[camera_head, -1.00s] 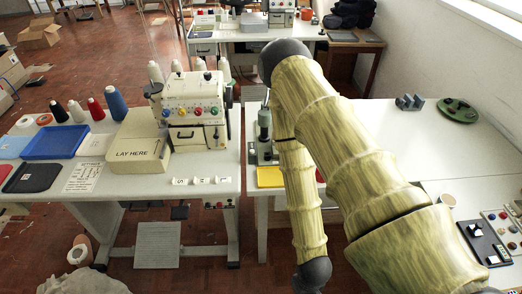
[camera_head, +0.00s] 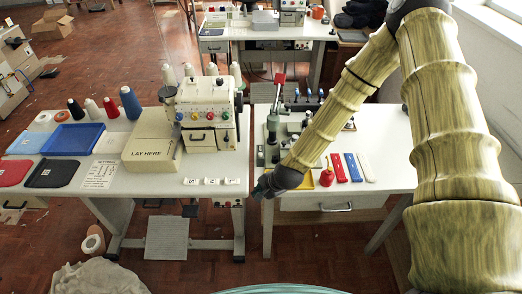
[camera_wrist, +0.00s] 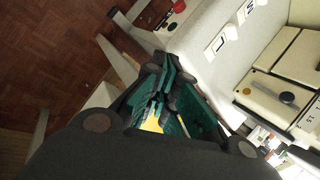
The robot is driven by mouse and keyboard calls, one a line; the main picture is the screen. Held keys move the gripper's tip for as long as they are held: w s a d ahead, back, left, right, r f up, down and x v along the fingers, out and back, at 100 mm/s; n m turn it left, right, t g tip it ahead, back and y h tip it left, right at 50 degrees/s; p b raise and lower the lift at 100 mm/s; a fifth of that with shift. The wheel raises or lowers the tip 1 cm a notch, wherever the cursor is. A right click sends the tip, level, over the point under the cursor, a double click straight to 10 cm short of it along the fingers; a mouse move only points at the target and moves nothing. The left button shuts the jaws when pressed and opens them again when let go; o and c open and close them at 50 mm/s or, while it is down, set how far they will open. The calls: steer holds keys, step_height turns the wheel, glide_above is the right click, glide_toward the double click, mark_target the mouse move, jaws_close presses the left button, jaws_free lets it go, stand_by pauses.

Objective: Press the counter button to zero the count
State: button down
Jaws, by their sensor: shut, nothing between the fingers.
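A cream sewing machine (camera_head: 207,112) with a row of coloured round knobs (camera_head: 202,115) stands on the left table. Its body (camera_wrist: 285,75) also shows in the wrist view, with a small yellow button (camera_wrist: 246,91) and a black handle (camera_wrist: 287,98). I cannot tell which control is the counter button. My gripper (camera_head: 260,190) is at the right edge of the left table, below and right of the machine, apart from it.
Several small lettered plates (camera_head: 211,181) lie along the left table's front right. A red button (camera_wrist: 178,6) sits below that table's edge. A "LAY HERE" box (camera_head: 152,153) is beside the machine.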

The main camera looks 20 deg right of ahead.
steer(key=w+d+r+m+t+y+p, duration=0.1)
steer(key=w+r+m, duration=0.6)
steer(key=w+r, duration=0.8)
steer(key=d+t+p, duration=0.1)
steer(key=d+t, duration=0.1)
steer(key=d, duration=0.1)
steer(key=shift+r, duration=0.35)
steer(key=b, duration=0.4)
glide_above(260, 154)
steer(key=shift+s+a+f, duration=0.1)
steer(key=shift+a+f, duration=0.1)
steer(key=shift+f, duration=1.65)
steer(key=shift+s+a+f, duration=0.1)
steer(key=shift+a+f, duration=0.05)
steer(key=shift+f, duration=1.65)
steer(key=shift+f+b, duration=0.7)
steer(key=shift+f, duration=0.05)
steer(key=shift+f, duration=0.1)
steer(key=shift+f+b, duration=0.35)
steer(key=shift+b, duration=0.1)
